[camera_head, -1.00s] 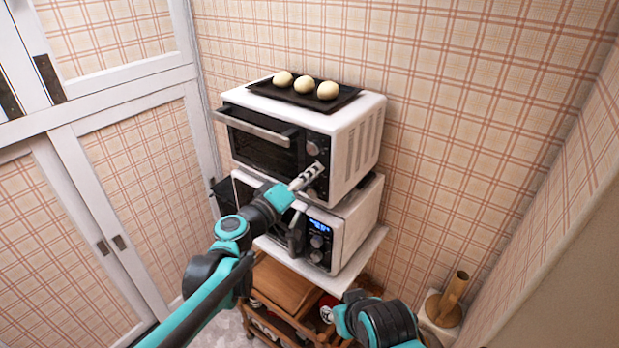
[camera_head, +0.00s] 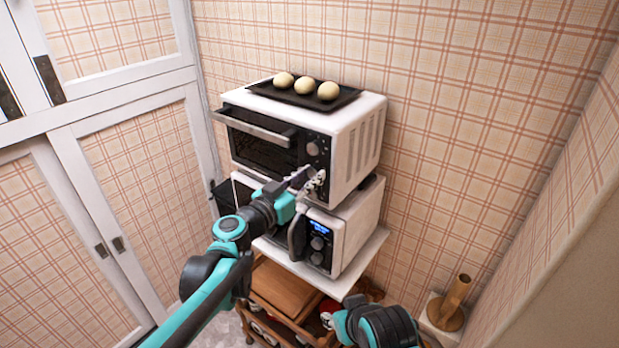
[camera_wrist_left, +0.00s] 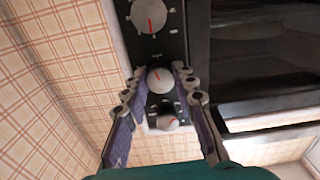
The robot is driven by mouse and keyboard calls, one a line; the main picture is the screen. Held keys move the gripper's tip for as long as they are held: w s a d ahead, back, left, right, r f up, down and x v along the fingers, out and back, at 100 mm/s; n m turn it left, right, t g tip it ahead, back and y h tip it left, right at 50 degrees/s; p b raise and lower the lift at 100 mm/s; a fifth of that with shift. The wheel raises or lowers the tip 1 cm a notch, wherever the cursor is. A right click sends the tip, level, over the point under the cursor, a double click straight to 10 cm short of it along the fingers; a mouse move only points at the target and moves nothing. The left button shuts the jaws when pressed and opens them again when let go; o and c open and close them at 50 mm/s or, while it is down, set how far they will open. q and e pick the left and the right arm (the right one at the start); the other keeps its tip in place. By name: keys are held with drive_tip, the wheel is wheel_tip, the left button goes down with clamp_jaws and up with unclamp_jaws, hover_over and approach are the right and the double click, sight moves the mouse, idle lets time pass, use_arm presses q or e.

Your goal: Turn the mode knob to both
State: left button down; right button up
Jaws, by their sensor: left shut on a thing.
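The white toaster oven (camera_head: 362,120) has a dark control panel on its right front with a vertical row of knobs. The wrist view shows three: a knob at the picture's top (camera_wrist_left: 148,15), a middle knob (camera_wrist_left: 160,80) and a knob below it (camera_wrist_left: 167,122). My left gripper (camera_head: 312,181) is at the panel, below the oven's uppermost knob (camera_head: 312,148). In the wrist view its fingers (camera_wrist_left: 158,76) are on both sides of the middle knob, shut on it. Panel lettering is too small to read. My right gripper is out of view.
A black tray (camera_head: 345,96) with three pale buns rests on the oven. A white microwave (camera_head: 355,228) with a lit blue display stands under it, close below my left gripper. A wooden cart (camera_head: 285,288) is beneath. Plaid walls close in behind and right.

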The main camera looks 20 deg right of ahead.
use_arm(q)
drive_tip(key=shift+f+m, duration=0.1)
drive_tip(key=shift+m, duration=1.5)
drive_tip(key=c, duration=1.2)
unclamp_jaws()
drive_tip(key=v, duration=1.2)
